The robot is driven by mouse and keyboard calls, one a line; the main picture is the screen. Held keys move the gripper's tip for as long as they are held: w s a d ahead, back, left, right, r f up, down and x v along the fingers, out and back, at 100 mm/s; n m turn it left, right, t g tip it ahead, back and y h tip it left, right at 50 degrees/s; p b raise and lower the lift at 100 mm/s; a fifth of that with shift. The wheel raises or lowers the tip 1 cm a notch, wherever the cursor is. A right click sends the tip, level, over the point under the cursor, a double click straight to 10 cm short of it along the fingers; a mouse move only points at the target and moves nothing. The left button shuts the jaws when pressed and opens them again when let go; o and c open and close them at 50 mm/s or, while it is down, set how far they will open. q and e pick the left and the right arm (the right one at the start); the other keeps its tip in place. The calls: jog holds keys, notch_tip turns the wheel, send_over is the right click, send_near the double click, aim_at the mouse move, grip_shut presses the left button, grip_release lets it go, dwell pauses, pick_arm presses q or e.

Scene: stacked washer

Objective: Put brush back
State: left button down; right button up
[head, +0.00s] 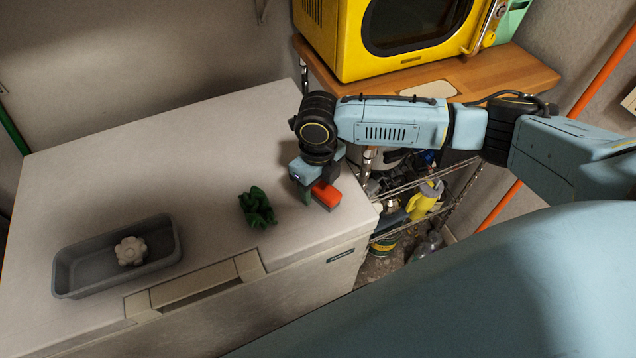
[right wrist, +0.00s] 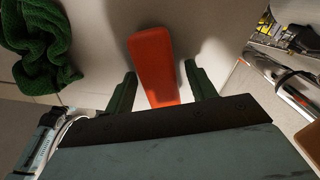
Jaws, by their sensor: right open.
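An orange-red block-like thing, which I take as the brush (head: 326,195), lies on the white top of a chest-like appliance (head: 200,140), near its right edge. In the right wrist view the brush (right wrist: 152,62) lies lengthwise between the two green fingers of my right gripper (right wrist: 160,70). The fingers are spread, with a visible gap on each side of it. In the head view my right gripper (head: 318,184) points down over the brush and hides part of it. I cannot see any bristles. My left gripper is not in view.
A dark green crumpled cloth (head: 258,207) lies left of the brush. A grey tray (head: 70,284) holding a white knobbly piece (head: 131,251) stands further left. A yellow microwave (head: 350,45) on a wooden shelf is behind. A wire rack (head: 430,190) with clutter stands right of the edge.

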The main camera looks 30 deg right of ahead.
notch_tip(320, 180, up, 12)
jog(key=shift+p, duration=0.4)
dwell(0.5)
